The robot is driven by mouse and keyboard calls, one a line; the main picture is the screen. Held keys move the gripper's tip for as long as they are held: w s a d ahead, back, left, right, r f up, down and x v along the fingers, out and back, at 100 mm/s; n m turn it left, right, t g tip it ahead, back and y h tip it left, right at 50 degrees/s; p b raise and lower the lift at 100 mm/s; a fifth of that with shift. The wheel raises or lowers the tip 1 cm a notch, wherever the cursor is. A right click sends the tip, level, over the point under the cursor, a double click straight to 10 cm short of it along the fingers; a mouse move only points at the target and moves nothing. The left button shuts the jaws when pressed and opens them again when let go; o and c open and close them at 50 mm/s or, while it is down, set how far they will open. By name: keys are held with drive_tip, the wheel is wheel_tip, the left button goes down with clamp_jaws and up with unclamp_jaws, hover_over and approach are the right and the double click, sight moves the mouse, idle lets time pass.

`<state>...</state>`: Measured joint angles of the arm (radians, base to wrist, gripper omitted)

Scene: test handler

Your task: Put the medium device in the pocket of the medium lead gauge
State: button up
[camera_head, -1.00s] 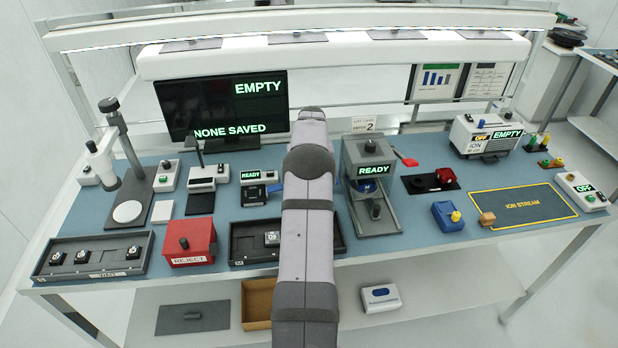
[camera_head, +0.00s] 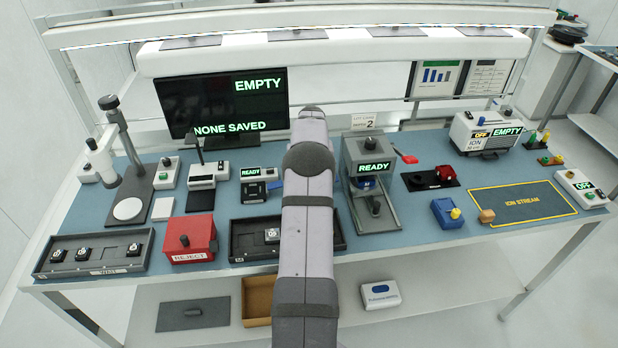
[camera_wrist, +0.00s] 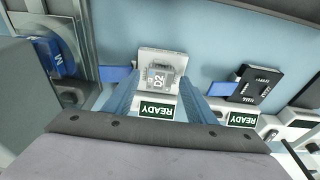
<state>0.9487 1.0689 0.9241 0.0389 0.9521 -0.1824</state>
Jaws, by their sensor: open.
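A small grey device marked D2 (camera_wrist: 159,79) lies on a pale block (camera_wrist: 163,60) with a READY display (camera_wrist: 157,109) in the wrist view. I cannot tell whether it is the medium device or seated in a pocket. My gripper (camera_wrist: 162,88) is open, its two blue fingers one on each side of the device, with no clear contact. A second station with a dark socket plate (camera_wrist: 256,84) and its own READY display (camera_wrist: 242,120) is to the right. It also shows in the head view (camera_head: 251,190). My arm hides the gripper and the D2 device there.
A press-like tester (camera_head: 372,205) stands right of my arm. Left are a red reject box (camera_head: 192,228), a dark tray with a device (camera_head: 240,252) and another dark tray with devices (camera_head: 98,267). A blue box (camera_head: 446,214) stands farther right. The yellow-outlined mat (camera_head: 540,208) is mostly clear.

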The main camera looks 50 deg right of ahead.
wheel_tip(320, 180, up, 12)
drive_tip(key=s+a+b, duration=0.1)
drive_tip(key=b, duration=0.2)
drive_tip(key=shift+s+a+b, duration=0.3)
drive_tip(key=shift+s+a, duration=0.05)
drive_tip(key=w+a+f+n+y, duration=0.1)
drive_tip(key=w+a+n, duration=0.1)
drive_tip(key=a, duration=1.3)
drive_tip(key=w+a+f+n, duration=0.1)
drive_tip(key=w+a+n, duration=0.15)
drive_tip(key=a, duration=1.25)
drive_tip(key=s+a+f+n, duration=0.2)
drive_tip(key=s+a+f, duration=0.1)
drive_tip(key=s+a, duration=0.5)
drive_tip(key=s+a+f+n+g, duration=0.1)
drive_tip(key=s+a+f+n, duration=0.1)
drive_tip(key=s+a, duration=0.7)
drive_tip(key=shift+s+a+f+g+y, duration=0.2)
drive_tip(key=shift+a+f+g+y, duration=0.1)
drive_tip(key=shift+a+f, duration=0.3)
drive_tip(key=shift+d+f+n, duration=0.1)
drive_tip(key=shift+f+n, duration=0.05)
drive_tip(key=shift+n, duration=0.1)
